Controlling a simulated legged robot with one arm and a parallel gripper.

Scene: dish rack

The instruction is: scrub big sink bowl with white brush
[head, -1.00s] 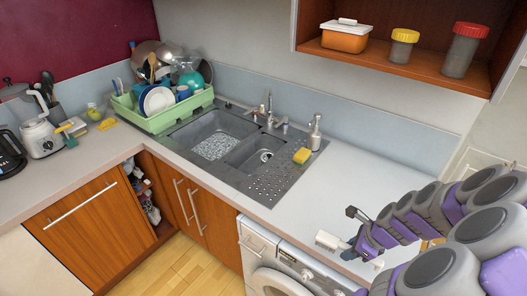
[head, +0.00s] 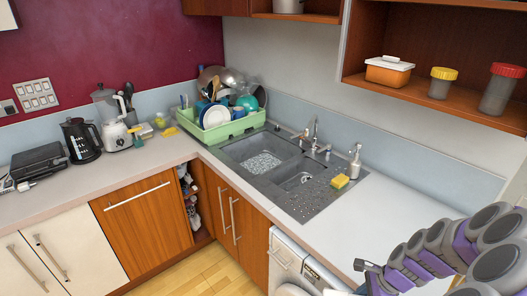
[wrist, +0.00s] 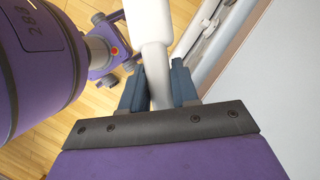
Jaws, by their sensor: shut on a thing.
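The white brush (wrist: 155,70) is held between the two blue-grey fingers of my gripper (wrist: 158,88) in the wrist view, its white shaft pointing up and away. In the head view my gripper (head: 368,277) is at the bottom right, in front of the counter. The brush's far end is cut off in the wrist view. The big sink bowl (head: 238,149) is the left, larger bowl of the dark grey sink, with a pale speckled patch on its bottom. My gripper is well apart from it, to the right and nearer.
A small bowl (head: 290,179), faucet (head: 314,133), soap dispenser (head: 355,163) and yellow sponge (head: 340,182) are at the sink's right. A green dish rack (head: 235,127) stands behind left. The counter (head: 400,205) right of the sink is clear. A shelf (head: 430,95) hangs above.

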